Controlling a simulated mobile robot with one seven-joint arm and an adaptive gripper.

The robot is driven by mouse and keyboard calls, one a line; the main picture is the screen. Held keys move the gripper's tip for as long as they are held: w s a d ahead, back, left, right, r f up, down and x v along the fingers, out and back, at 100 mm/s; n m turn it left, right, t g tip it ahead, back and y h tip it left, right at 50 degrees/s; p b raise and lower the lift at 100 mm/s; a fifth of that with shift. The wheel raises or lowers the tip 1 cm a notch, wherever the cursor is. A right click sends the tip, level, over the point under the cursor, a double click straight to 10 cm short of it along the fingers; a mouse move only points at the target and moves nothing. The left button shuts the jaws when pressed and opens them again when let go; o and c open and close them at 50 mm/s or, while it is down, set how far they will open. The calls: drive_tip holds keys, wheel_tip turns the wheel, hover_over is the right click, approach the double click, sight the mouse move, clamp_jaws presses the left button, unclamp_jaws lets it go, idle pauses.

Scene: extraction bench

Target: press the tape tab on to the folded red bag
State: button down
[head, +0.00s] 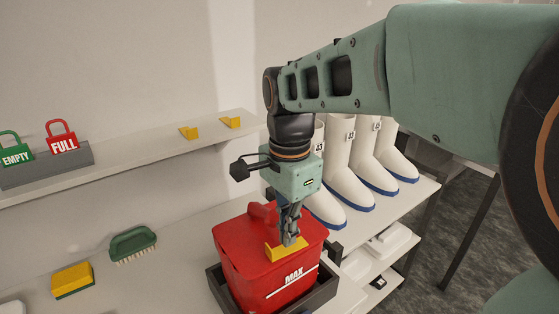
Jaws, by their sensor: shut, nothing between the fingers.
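The folded red bag (240,256) stands in a dark tray (328,290) and has a white MAX mark on its front. The yellow tape tab (272,251) lies at the bag's upper front edge. My gripper (289,242) points down with its fingers shut and empty. The fingertips are at the tab and appear to touch it. The fingers hide part of the tab and of the bag's top, so I cannot tell whether the tab lies flat all along.
A green brush (133,245) and a yellow sponge (73,280) lie on the bench to the left. White boots (345,170) stand on the right behind my gripper. A shelf (150,157) bears EMPTY and FULL tags (62,138) and two yellow pieces (189,132).

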sight(287, 249)
drive_tip(key=shift+f+b, duration=0.45)
drive_tip(key=shift+f, duration=0.55)
idle(1.2)
wheel_tip(287, 249, up, 7)
drive_tip(key=p, duration=0.6)
drive_tip(key=shift+r, duration=0.15)
